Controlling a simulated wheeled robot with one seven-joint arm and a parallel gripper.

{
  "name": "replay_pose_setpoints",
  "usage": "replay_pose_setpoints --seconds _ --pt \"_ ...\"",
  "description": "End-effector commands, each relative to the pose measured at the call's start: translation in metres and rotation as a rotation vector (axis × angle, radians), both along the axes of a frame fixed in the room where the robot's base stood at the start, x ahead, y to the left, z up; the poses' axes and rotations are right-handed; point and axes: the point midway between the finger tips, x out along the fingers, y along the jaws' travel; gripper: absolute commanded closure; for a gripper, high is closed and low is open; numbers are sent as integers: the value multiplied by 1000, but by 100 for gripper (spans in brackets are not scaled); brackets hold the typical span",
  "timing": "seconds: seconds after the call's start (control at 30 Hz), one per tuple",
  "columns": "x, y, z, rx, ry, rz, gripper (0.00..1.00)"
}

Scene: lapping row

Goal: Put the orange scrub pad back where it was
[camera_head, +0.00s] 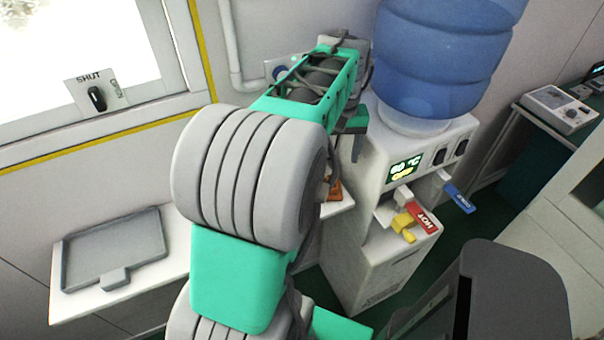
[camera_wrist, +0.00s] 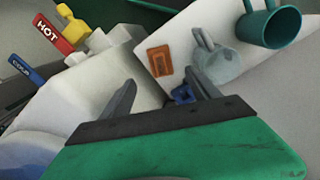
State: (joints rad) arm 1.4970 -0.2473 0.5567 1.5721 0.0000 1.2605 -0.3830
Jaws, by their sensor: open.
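The orange scrub pad (camera_wrist: 159,60) lies flat on the white shelf (camera_wrist: 184,30) in the wrist view, near the shelf's edge beside the dispenser. In the head view a small part of the orange pad (camera_head: 335,190) shows past my arm, and the rest is hidden. My gripper (camera_wrist: 162,92) is open, its two dark fingers spread and pointing towards the shelf. The pad is beyond the fingertips and apart from them. Nothing is held between the fingers.
A pale grey mug (camera_wrist: 214,62), a teal mug (camera_wrist: 268,26) and a small blue object (camera_wrist: 183,94) are near the pad. The water dispenser (camera_head: 350,245) stands right of the shelf, with protruding red and blue levers. A grey tray (camera_head: 115,250) lies on the shelf's left.

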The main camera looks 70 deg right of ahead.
Motion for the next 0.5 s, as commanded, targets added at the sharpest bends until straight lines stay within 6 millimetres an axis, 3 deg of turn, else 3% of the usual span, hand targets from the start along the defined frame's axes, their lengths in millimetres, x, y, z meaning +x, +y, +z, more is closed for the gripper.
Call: replay_pose_setpoints --seconds 0.07,0.13,0.27,0.3,0.4,0.47,0.5 --pt "9 3 1 -4 -1 18 29" --pt "35 11 3 -17 -3 69 29" --pt "119 54 6 -58 -16 249 29" --pt "147 76 7 -74 -25 319 29" --pt "207 142 6 -110 -58 495 29" --pt "234 187 4 -130 -83 603 29" --pt "248 219 2 -141 -103 676 29"
